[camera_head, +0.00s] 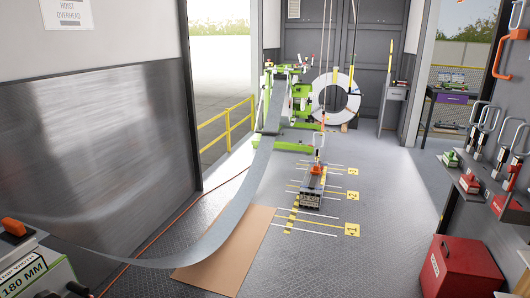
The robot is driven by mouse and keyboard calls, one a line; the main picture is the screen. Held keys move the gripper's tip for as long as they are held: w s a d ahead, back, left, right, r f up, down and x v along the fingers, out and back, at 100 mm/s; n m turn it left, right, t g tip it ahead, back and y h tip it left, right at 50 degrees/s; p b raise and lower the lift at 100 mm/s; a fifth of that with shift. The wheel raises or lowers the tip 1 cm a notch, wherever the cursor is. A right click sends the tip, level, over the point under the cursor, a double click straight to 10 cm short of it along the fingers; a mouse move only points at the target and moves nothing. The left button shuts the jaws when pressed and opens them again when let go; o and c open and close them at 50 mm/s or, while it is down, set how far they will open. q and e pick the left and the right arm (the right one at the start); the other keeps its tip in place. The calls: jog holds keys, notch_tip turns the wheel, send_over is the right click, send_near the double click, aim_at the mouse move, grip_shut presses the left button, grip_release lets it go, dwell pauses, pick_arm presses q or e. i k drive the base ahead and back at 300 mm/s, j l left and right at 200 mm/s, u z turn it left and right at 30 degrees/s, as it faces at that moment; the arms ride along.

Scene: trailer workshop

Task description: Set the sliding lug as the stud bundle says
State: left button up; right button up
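Neither of my grippers shows.
A metal strip (235,195) sags from the green machine (290,100) to a lower-left machine marked 180 MM (24,279), above a brown sheet (227,252). A red box (460,268) and tool shelf (485,195) stand right. Floor right of the markings is clear.

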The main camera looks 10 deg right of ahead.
aim_at(316, 170)
jog(key=i+l+z, duration=0.35)
jog(key=i, duration=0.25)
jog(key=i+l+z, duration=0.3)
jog(key=i, duration=0.3)
jog(key=i+z, duration=0.35)
jog(key=i, duration=0.3)
jog(key=i+u, duration=0.1)
jog(key=i, duration=0.4)
jog(key=i+l+u, duration=0.15)
jog(key=i, duration=0.35)
jog(key=i+u, duration=0.1)
jog(key=i, duration=0.4)
jog(key=i+l+u, duration=0.1)
jog(key=i, duration=0.4)
jog(key=i+l+u, duration=0.2)
jog(key=i+u, duration=0.25)
jog(key=i+l+u, duration=0.6)
jog(key=u, duration=0.25)
jog(key=l, duration=0.1)
